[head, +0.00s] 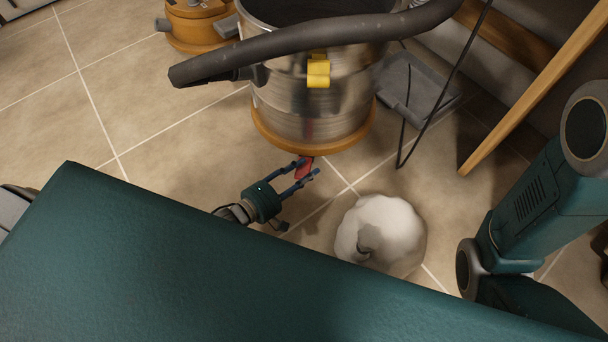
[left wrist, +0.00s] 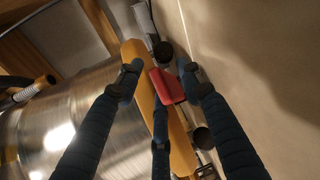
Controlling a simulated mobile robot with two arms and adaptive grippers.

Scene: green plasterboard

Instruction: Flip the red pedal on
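The red pedal (head: 304,168) sits low at the front of the steel vacuum drum (head: 312,112), by its orange base ring (head: 318,146). In the left wrist view the pedal (left wrist: 167,86) shows between the spread blue fingers, beside the orange rim (left wrist: 181,145). My left gripper (head: 309,169) is open, reaching in from the left with its fingertips around the pedal. In the left wrist view the gripper (left wrist: 160,78) shows gaps between its fingers and the pedal; contact cannot be told. My right arm (head: 535,205) is at the right, but its gripper is out of view.
A pale rounded sack-like object (head: 381,235) stands on the tiled floor right of the left gripper. A thick grey hose (head: 310,42) crosses the drum. A black cable (head: 440,110), a grey tray-like piece (head: 415,93) and a wooden beam (head: 535,85) lie right.

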